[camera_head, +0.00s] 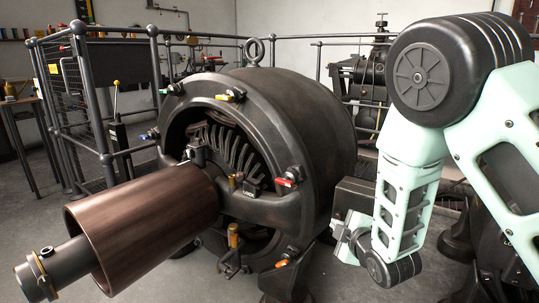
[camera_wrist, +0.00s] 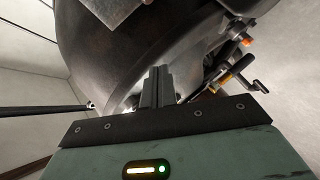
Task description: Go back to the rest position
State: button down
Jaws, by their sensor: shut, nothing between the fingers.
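My gripper (camera_wrist: 160,72) shows in the wrist view with its two dark fingers together and nothing between them. In the head view my gripper (camera_head: 346,238) is small, at the lower end of my pale green arm, right of the large dark dynamo (camera_head: 318,125). The dynamo's dark curved body (camera_wrist: 125,55) fills much of the wrist view behind the fingers. I cannot tell how wide the gap between fingers and dynamo is.
A brown drum (camera_head: 150,215) on a shaft juts from the dynamo toward the lower left. Coloured-handled fittings, including a red one (camera_head: 286,182), ring its face. A dark railing (camera_head: 105,110) stands at the left. Grey floor (camera_head: 190,275) shows clear below the drum.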

jog(key=s+a+r+m+g+p, duration=0.1)
jog(key=s+a+r+m+g, duration=0.2)
jog(key=s, duration=0.5)
jog(key=s+a+r+m+g, duration=0.2)
jog(key=s+a+m+g, duration=0.1)
jog(key=s+a+g, duration=0.3)
jog(key=s+d+r+m+g+h+p, duration=0.1)
jog(key=s+d+r+g, duration=0.15)
jog(key=s, duration=0.85)
jog(key=s+d+r+m+g+h, duration=0.1)
jog(key=s+d+r+g, duration=0.15)
jog(key=s, duration=0.75)
notch_tip(320, 180, up, 38)
jog(key=p, duration=3.8)
jog(key=shift+a+r, duration=0.2)
jog(key=shift+a, duration=0.25)
